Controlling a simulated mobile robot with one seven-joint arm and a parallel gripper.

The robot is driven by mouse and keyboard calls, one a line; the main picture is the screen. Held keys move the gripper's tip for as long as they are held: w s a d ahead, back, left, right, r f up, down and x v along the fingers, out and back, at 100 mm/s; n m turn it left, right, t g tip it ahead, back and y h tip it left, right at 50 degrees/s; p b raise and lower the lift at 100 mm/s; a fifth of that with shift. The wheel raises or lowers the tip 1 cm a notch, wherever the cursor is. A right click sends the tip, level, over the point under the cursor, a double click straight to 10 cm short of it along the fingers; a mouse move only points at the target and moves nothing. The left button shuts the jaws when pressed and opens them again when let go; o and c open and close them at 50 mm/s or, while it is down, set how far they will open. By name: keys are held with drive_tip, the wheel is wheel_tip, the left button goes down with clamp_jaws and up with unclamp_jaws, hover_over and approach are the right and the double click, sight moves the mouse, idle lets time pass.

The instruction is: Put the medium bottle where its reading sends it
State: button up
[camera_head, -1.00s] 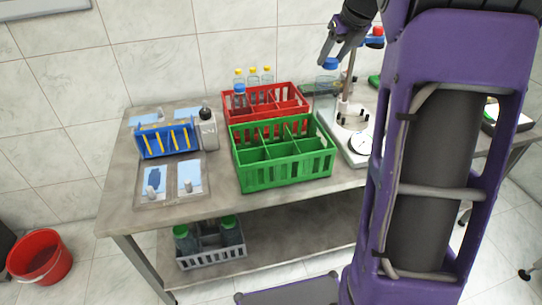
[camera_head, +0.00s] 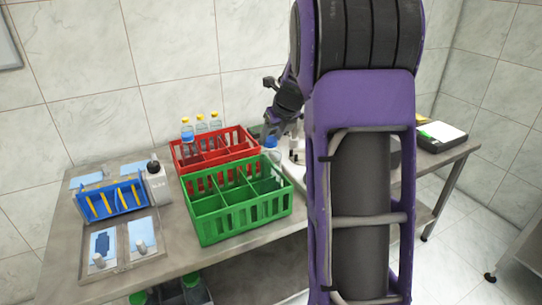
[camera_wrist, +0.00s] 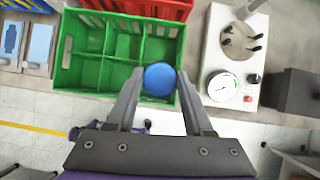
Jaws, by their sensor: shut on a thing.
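My gripper (camera_wrist: 159,92) is shut on a bottle with a blue cap (camera_wrist: 160,79). In the wrist view the bottle hangs over the right front part of the green crate (camera_wrist: 66,60), seen from above; its height over the crate is hard to tell. The green crate's compartments look empty.
A device with a round dial (camera_wrist: 222,86) stands right of the green crate. A blue rack (camera_head: 112,201) with yellow strips and a white bottle (camera_head: 157,186) stand to the left. A scale-like device (camera_head: 441,135) sits on the far right.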

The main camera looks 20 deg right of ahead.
sight(273, 150)
wheel_tip(273, 150, down, 6)
drive_tip(key=shift+r+b, duration=0.2)
drive_tip(key=shift+b, duration=0.35)
drive_tip(key=o, duration=1.3)
drive_tip(key=shift+f, duration=0.1)
drive_tip(key=p+v, duration=0.1)
drive_tip(key=v, duration=1.1)
drive_tip(key=shift+p, duration=0.35)
drive_tip(key=shift+w, duration=0.1)
